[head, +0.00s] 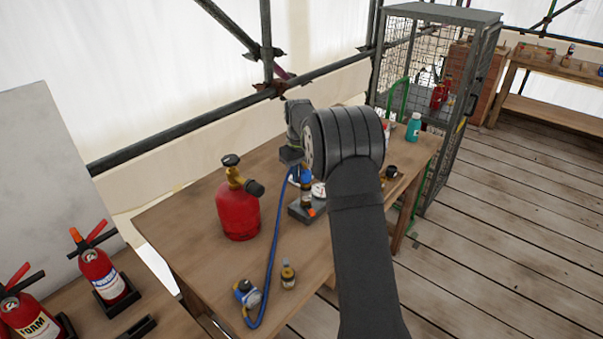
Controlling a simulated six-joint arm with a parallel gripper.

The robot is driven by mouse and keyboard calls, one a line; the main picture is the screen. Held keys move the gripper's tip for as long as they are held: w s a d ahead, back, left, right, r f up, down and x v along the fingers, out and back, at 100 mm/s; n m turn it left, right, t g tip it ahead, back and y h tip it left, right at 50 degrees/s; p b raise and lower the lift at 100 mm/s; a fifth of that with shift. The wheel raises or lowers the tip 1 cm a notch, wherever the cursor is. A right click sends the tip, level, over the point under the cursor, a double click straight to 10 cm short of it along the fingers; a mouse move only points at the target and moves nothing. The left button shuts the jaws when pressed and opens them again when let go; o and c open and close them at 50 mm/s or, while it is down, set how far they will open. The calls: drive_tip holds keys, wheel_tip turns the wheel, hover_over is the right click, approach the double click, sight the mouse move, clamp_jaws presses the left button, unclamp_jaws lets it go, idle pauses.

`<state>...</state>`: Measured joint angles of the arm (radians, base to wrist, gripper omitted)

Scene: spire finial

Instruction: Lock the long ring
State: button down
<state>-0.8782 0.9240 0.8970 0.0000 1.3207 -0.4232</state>
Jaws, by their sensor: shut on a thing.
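My gripper (293,157) is above the wooden bench (190,210), partly hidden by my own arm. It is shut on a blue fitting (306,178) at the upper end of a blue hose (271,255). Below the fitting are a brass and orange part (307,203) and a round white gauge face (319,190), over a dark base block (297,212). I cannot make out which part is the long ring, or whether it is locked. The hose curves down to a blue and silver regulator (246,293) lying at the bench front.
A red gas cylinder (238,212) with a brass valve stands left of the hose. A small brass fitting (288,277) stands near the regulator. Fire extinguishers (104,272) stand at lower left. A teal bottle (414,126) and a mesh cage (430,90) are at the back right.

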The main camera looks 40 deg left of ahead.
drive_tip(key=s+n, duration=0.1)
drive_tip(key=n, duration=0.2)
drive_tip(key=s+n, duration=0.1)
drive_tip(key=n, duration=0.3)
drive_tip(key=s+n, duration=0.1)
drive_tip(key=n, duration=0.3)
drive_tip(key=shift+s+d, duration=0.2)
drive_tip(key=shift+d, duration=0.15)
idle(0.3)
drive_tip(key=c, duration=1.4)
unclamp_jaws()
wheel_tip(320, 180, up, 18)
drive_tip(key=shift+f, duration=0.25)
